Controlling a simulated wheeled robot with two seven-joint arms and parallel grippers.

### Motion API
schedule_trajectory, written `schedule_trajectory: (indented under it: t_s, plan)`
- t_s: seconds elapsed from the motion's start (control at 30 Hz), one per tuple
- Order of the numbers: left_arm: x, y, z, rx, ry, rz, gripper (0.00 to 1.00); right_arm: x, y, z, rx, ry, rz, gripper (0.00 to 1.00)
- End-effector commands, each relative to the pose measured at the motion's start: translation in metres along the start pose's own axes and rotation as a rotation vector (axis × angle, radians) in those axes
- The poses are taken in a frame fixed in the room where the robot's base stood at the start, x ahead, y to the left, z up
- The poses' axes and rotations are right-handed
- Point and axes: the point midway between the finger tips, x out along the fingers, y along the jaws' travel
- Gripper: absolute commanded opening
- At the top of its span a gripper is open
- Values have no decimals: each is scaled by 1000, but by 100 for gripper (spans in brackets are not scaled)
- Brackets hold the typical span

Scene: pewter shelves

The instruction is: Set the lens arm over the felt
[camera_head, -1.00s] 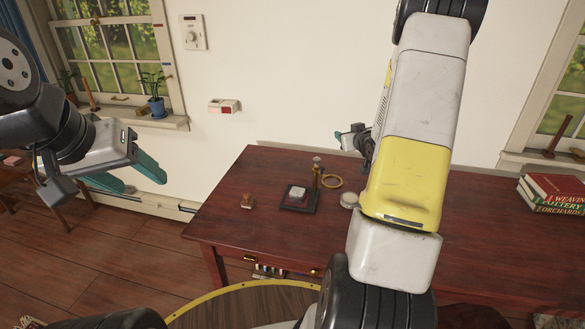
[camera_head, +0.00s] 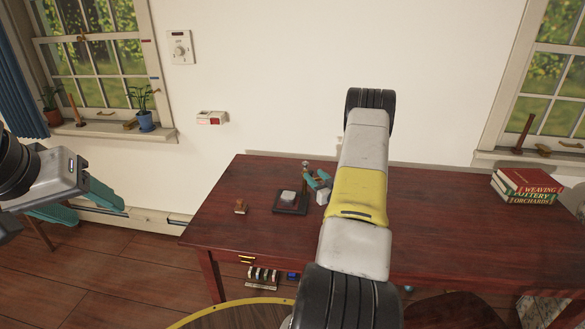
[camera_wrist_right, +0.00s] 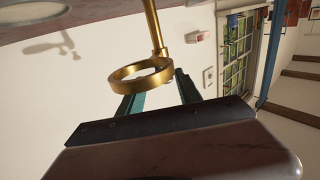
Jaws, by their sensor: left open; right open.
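The lens arm (camera_wrist_right: 155,35) is a brass rod ending in a brass ring (camera_wrist_right: 142,76) in the right wrist view. In the head view, its stand has a dark square base (camera_head: 290,209) on the desk, with a pale block (camera_head: 288,196) on it. I cannot tell whether felt lies under the block. My right gripper (camera_head: 318,179) is open beside the stand's post and hides the ring in the head view. In the wrist view, the ring overlaps the gap between its teal fingers (camera_wrist_right: 160,95); contact is unclear. My left gripper (camera_head: 85,205) is open and empty, left of the desk.
A small brown wooden object (camera_head: 240,207) sits on the desk (camera_head: 440,225) left of the stand. Stacked books (camera_head: 527,186) lie at the right end. My right arm crosses above the desk and hides part of it. The desk's left front corner is clear.

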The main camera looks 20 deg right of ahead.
Motion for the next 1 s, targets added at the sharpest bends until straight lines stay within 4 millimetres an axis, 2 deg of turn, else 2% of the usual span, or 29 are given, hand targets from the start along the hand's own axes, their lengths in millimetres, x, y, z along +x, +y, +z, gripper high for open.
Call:
schedule_trajectory:
  t_s: [0.1, 0.2, 0.47, 0.67, 0.7, 1.0]
  plan:
    - [0, 0, 0, 0, 0, 0, 59, 13, 0, 0, -2, 0, -2, 41]
    - [0, 0, 0, 0, 0, 0, 59, 18, 0, 0, 0, -1, 0, 41]
    - [0, 0, 0, 0, 0, 0, 59, 20, 0, 0, 0, -1, 1, 41]
    - [0, 0, 0, 0, 0, 0, 59, 20, 0, 0, 0, -1, 1, 4]
    - [0, 0, 0, 0, 0, 0, 59, 20, 0, 0, 0, -1, 1, 0]
    - [0, 0, 0, 0, 0, 0, 59, 20, 0, 0, 0, -1, 1, 0]
